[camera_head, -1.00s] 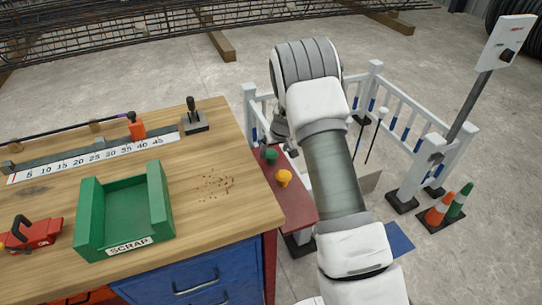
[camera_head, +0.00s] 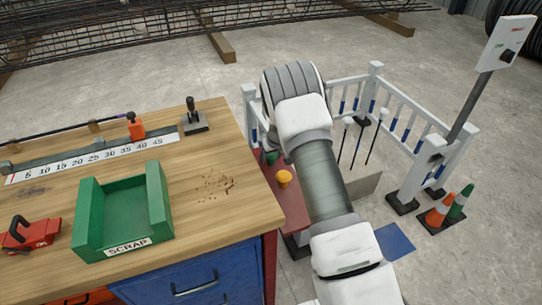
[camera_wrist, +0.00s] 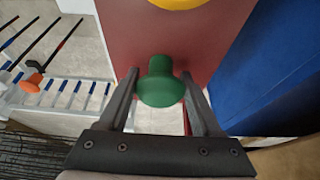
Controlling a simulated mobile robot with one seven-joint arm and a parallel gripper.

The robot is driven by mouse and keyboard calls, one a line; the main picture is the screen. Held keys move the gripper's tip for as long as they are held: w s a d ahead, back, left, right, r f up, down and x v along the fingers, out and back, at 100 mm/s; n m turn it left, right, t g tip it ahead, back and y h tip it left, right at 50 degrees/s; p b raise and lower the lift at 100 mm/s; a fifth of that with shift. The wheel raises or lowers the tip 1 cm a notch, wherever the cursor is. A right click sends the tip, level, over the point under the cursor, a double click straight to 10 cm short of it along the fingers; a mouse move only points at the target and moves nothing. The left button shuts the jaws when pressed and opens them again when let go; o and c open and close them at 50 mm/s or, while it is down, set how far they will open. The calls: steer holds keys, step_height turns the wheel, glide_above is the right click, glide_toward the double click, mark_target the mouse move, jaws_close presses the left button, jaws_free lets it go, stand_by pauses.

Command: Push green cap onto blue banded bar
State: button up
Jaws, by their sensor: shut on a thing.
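The green cap (camera_wrist: 160,84) is a mushroom-shaped piece over the red shelf (camera_wrist: 220,32). In the wrist view it sits between the fingertips of my gripper (camera_wrist: 159,85), which is shut on it. In the head view the green cap (camera_head: 270,157) shows at the shelf's far end, and my arm hides most of the gripper. Thin dark upright bars (camera_head: 373,142) stand inside the white fence, right of my arm. They also show at the upper left of the wrist view (camera_wrist: 38,42).
A yellow cap (camera_head: 284,178) stands on the shelf near the green one. The wooden bench (camera_head: 210,150) with a green scrap tray (camera_head: 88,220) is at the left. A white fence (camera_head: 420,120) with blue-banded pickets surrounds the bars. Cones (camera_head: 441,210) stand right.

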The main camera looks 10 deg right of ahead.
steer(key=c, duration=0.3)
steer(key=shift+c, duration=0.2)
steer(key=shift+r, duration=0.1)
